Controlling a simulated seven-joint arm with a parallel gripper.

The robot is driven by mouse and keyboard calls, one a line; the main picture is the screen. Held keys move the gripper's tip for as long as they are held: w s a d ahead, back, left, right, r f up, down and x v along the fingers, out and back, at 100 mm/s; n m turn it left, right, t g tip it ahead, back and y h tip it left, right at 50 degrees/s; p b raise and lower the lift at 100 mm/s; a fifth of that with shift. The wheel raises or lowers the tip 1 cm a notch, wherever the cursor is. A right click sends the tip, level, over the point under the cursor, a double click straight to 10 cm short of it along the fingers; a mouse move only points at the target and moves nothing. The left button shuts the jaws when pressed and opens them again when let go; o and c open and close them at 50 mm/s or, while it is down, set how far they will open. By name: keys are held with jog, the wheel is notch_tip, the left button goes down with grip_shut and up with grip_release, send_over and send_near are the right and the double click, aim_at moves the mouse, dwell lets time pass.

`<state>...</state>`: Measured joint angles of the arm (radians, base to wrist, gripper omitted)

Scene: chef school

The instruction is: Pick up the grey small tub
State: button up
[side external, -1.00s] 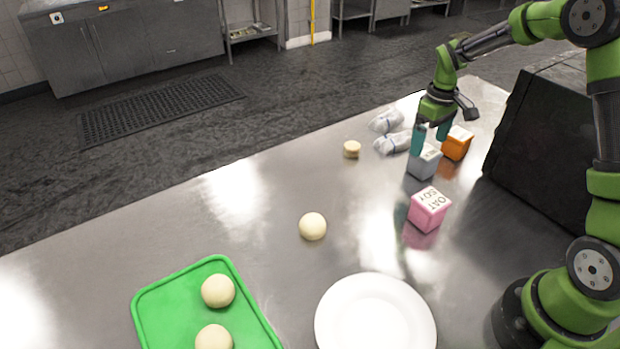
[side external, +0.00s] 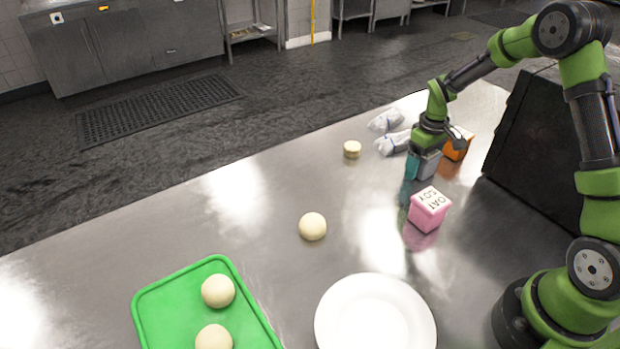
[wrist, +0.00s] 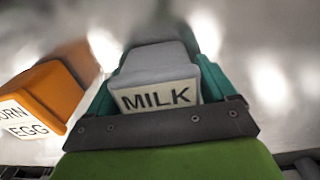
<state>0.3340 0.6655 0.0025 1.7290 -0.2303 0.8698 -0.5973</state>
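The grey small tub (side external: 428,166) stands on the steel table, partly hidden under my gripper (side external: 424,168) in the side view. In the wrist view the tub (wrist: 155,78) shows a pale face reading MILK, between the two teal fingers of my gripper (wrist: 155,88). One finger is along each side of the tub, very close to it. I cannot tell whether the fingers press on it. The far finger is mostly hidden in the side view.
An orange tub (side external: 457,145) stands close beside the grey one. A pink tub (side external: 429,208) is nearer the camera. Clear bags (side external: 392,143) lie behind. A dark box (side external: 535,150) stands at right. A white plate (side external: 375,320) and green tray (side external: 150,318) are in front.

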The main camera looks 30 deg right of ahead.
jog(key=c, duration=0.9)
